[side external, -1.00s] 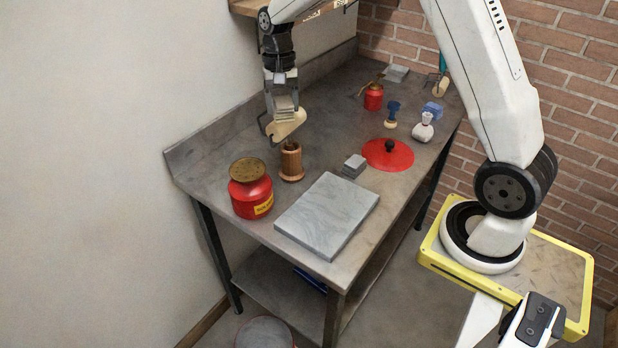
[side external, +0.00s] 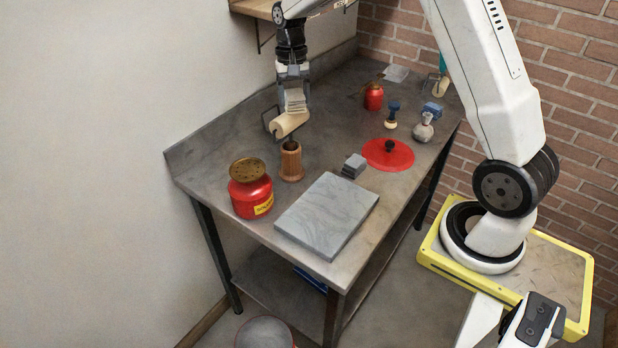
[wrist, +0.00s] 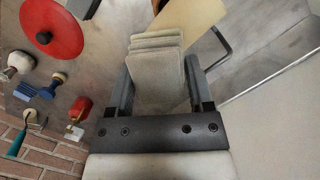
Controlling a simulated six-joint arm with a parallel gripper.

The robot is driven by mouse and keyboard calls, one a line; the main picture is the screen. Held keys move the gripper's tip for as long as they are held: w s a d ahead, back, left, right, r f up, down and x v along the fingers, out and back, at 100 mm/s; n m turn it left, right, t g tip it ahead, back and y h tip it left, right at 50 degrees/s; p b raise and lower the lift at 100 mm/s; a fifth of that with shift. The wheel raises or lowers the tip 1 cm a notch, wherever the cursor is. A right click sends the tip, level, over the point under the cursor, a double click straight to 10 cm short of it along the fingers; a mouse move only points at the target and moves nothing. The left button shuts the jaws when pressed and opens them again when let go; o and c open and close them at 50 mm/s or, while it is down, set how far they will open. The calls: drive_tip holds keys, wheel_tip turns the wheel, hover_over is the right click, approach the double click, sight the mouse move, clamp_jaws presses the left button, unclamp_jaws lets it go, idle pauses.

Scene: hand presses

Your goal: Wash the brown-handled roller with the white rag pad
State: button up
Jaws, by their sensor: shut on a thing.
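My gripper (wrist: 158,95) is shut on the white rag pad (wrist: 157,70), a pale grey folded stack that hangs between the fingers. In the side view the pad (side external: 295,101) is right above the cream roller (side external: 289,124) and seems to touch it. The roller has a dark wire frame at its left, and it stands above a brown wooden pot (side external: 291,162); its handle is mostly hidden in the pot. In the wrist view the cream roller (wrist: 198,20) shows beyond the pad's far end, partly covered by it.
A red can (side external: 250,190) stands left of the pot. A grey slab (side external: 328,215), small grey blocks (side external: 354,165) and a red disc (side external: 388,154) lie on the steel table. Brushes, a teal-handled roller (side external: 441,84) and another red can (side external: 373,97) are farther back.

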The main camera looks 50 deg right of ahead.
sight(276, 121)
drive_tip(key=shift+d, duration=0.3)
drive_tip(key=shift+a+r, duration=0.1)
drive_tip(key=shift+a, duration=0.8)
drive_tip(key=shift+c, duration=0.5)
drive_tip(key=shift+a, duration=0.35)
drive_tip(key=shift+c, duration=0.8)
drive_tip(key=shift+a+f, duration=0.2)
drive_tip(key=shift+a, duration=2.1)
drive_tip(key=shift+d, duration=3.7)
drive_tip(key=a, duration=0.3)
drive_tip(key=shift+a+r, duration=0.2)
drive_tip(key=shift+a, duration=0.05)
drive_tip(key=shift+a+f, duration=0.2)
drive_tip(key=shift+a, duration=1.6)
drive_tip(key=shift+d, duration=3.5)
drive_tip(key=shift+a+r, duration=0.2)
drive_tip(key=shift+a, duration=1.75)
drive_tip(key=shift+a+f, duration=0.15)
drive_tip(key=shift+a, duration=1.65)
drive_tip(key=shift+d+r, duration=0.1)
drive_tip(key=shift+r, duration=4)
